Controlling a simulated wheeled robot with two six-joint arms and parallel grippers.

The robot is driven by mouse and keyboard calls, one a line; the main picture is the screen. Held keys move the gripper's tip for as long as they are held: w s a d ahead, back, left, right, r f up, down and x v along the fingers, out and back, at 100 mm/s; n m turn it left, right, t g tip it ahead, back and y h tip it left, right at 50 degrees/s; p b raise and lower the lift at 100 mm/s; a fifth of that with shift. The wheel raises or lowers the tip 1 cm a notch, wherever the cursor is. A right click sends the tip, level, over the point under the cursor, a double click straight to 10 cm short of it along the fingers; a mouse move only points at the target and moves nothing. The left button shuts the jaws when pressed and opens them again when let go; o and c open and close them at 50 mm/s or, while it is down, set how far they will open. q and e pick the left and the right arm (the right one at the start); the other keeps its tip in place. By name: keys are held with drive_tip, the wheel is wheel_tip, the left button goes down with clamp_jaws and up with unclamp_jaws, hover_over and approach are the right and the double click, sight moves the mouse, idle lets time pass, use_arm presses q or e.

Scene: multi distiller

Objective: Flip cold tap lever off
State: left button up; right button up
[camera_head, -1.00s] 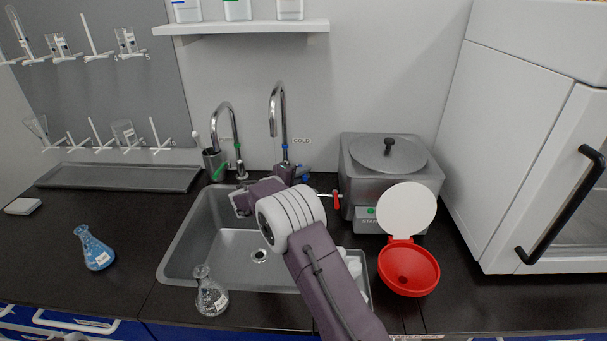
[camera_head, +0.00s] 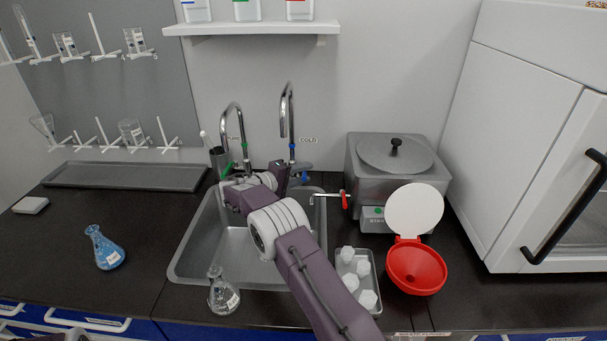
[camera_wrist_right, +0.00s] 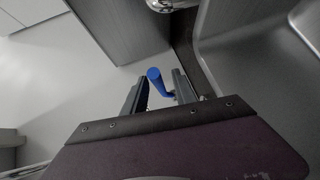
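The cold tap (camera_head: 288,112) is a tall chrome gooseneck with a blue band, standing behind the sink next to the COLD label. Its blue lever (camera_head: 305,177) shows at the tap's base, partly hidden by my gripper. My right gripper (camera_head: 293,176) is at the base of the cold tap. In the right wrist view the blue lever (camera_wrist_right: 155,80) sits between the two fingertips of my right gripper (camera_wrist_right: 160,88), which stand apart with gaps visible around it. I cannot tell if either finger touches it. My left gripper is not in view.
The second tap (camera_head: 238,125), with a green lever, stands just left. The sink (camera_head: 205,248) lies below my arm. A red-handled valve (camera_head: 344,200) sticks out from the steel bath (camera_head: 357,170). A clear flask (camera_head: 222,297) and a red funnel (camera_head: 416,268) stand in front.

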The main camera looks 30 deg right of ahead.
drive_tip(key=v, duration=0.9)
drive_tip(key=shift+s, duration=0.1)
